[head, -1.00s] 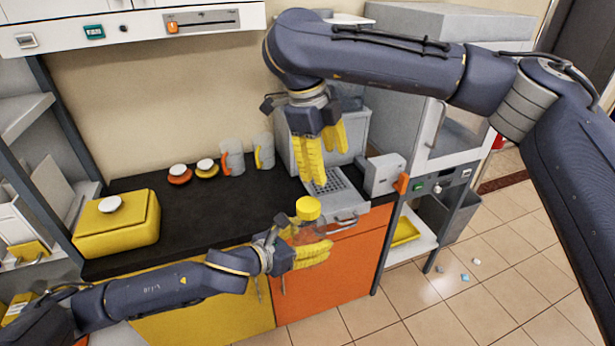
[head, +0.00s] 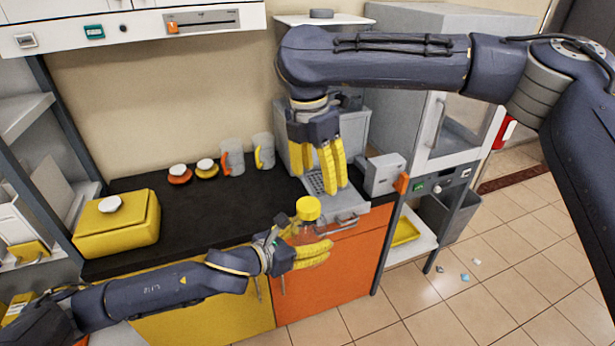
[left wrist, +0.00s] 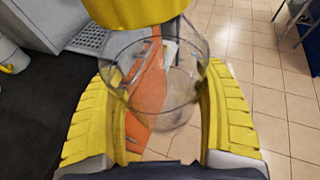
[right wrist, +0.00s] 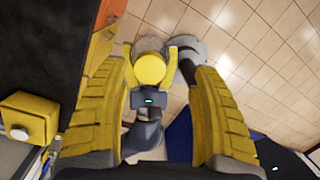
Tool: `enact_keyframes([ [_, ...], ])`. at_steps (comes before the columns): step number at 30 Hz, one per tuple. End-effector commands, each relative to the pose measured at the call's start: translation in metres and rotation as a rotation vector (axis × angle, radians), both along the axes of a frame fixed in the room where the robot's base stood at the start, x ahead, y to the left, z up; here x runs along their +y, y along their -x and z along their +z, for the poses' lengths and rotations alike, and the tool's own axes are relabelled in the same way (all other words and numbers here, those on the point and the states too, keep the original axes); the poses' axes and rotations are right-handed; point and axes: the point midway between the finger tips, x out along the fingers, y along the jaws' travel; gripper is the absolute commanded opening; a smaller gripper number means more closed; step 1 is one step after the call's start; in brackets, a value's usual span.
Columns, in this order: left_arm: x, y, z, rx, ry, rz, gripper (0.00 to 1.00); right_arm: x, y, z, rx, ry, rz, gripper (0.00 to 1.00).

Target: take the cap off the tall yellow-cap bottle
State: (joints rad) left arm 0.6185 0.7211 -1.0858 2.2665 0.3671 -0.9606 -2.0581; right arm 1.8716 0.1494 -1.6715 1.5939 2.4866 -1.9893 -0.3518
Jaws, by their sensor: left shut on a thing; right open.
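The tall clear bottle (left wrist: 150,85) has its yellow cap (head: 308,208) on top; the cap also shows in the left wrist view (left wrist: 130,12) and in the right wrist view (right wrist: 151,68). My left gripper (head: 312,255) is shut around the bottle's body and holds it upright in front of the counter edge. In the left wrist view its yellow fingers press on both sides of the clear body. My right gripper (head: 333,190) is open and empty, pointing down above and slightly right of the cap. In the right wrist view the cap lies between and beyond the open fingers.
A grey machine with a grated tray (head: 322,183) stands behind the bottle. A yellow box (head: 118,228), mugs (head: 232,158) and small capped jars (head: 207,168) stand on the black counter (head: 215,215). Tiled floor lies open in front at right.

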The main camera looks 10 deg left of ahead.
Motion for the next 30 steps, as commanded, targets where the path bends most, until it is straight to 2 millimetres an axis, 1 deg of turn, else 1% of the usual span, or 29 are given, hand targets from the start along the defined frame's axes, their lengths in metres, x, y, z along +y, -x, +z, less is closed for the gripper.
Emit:
enact_keyframes([
  [1, 0.000, 0.000, 0.001, -0.002, 0.001, 0.000, 0.00, 0.002, 0.001, -0.002, -0.004, -0.010, -0.082, 0.65],
  [6, 0.000, 0.000, 0.001, -0.002, 0.001, 0.000, 0.00, 0.011, 0.004, -0.003, -0.012, -0.051, -0.354, 0.65],
  [12, 0.000, 0.000, 0.001, -0.002, 0.001, 0.000, 0.00, 0.019, 0.007, -0.004, -0.012, -0.082, -0.599, 0.65],
  [15, 0.000, 0.000, 0.001, -0.002, 0.001, 0.000, 0.00, 0.021, 0.007, -0.004, -0.012, -0.088, -0.682, 0.65],
  [19, 0.000, 0.000, 0.001, -0.002, 0.001, 0.000, 0.00, 0.022, 0.008, -0.004, -0.013, -0.091, -0.750, 0.65],
  [23, 0.000, 0.000, 0.001, -0.002, 0.001, 0.000, 0.00, 0.022, 0.008, -0.008, -0.014, -0.090, -0.779, 0.65],
  [26, 0.000, 0.000, 0.001, -0.002, 0.001, 0.000, 0.00, 0.021, 0.008, -0.016, -0.015, -0.090, -0.786, 0.65],
  [30, 0.000, 0.000, 0.001, -0.002, 0.001, 0.000, 0.00, 0.021, 0.009, -0.034, -0.014, -0.090, -0.786, 0.65],
])
